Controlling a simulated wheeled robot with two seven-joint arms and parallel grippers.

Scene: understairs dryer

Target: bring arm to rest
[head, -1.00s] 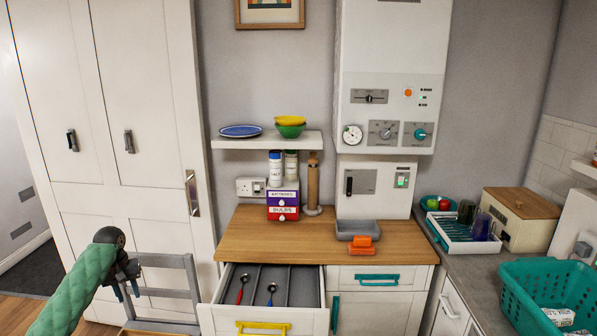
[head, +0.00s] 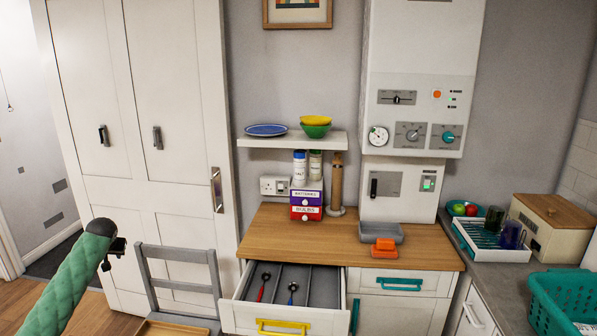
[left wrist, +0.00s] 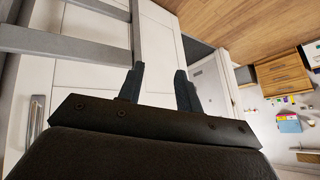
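My left arm comes in from the lower left of the head view in a green padded sleeve. My left gripper (head: 117,246) is raised in front of the tall white cupboard, left of the grey chair (head: 180,262). In the left wrist view its two dark fingers (left wrist: 160,85) stand apart with nothing between them. Part of the grey chair also shows at the upper left of that view. My right gripper is in neither view.
An open drawer (head: 240,312) with a yellow handle holds a red and a blue spoon and juts out right of the chair. A wooden counter (head: 290,235) lies above it. A teal basket (head: 545,310) stands at the right. Floor is free at the lower left.

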